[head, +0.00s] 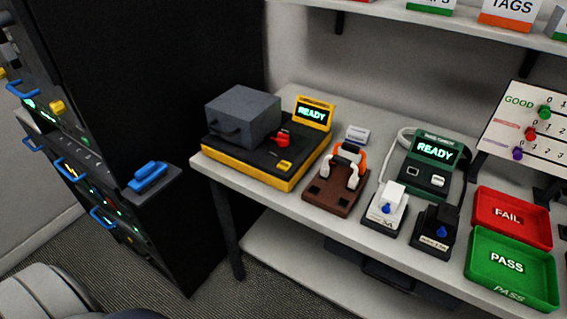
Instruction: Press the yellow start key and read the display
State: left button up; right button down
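A yellow-and-black machine (252,180) stands at the left end of the bench. It has a grey box-like hood (242,118) with a handle and a red part (283,140) beside it. A small yellow key (285,165) sits on its front right top; its lettering is too small to read. Its yellow-framed display (313,114) reads READY in green. A green tester (430,165) farther right also has a display (434,152) reading READY, with a pale key (438,181) below. Neither gripper shows in the head view.
A brown fixture (330,200) with white and orange clamps stands right of the yellow machine. White (385,212) and black (436,230) blocks stand beyond it. Red FAIL (484,217) and green PASS (477,268) trays lie at right. A dark rack (170,90) with blue handles is at left.

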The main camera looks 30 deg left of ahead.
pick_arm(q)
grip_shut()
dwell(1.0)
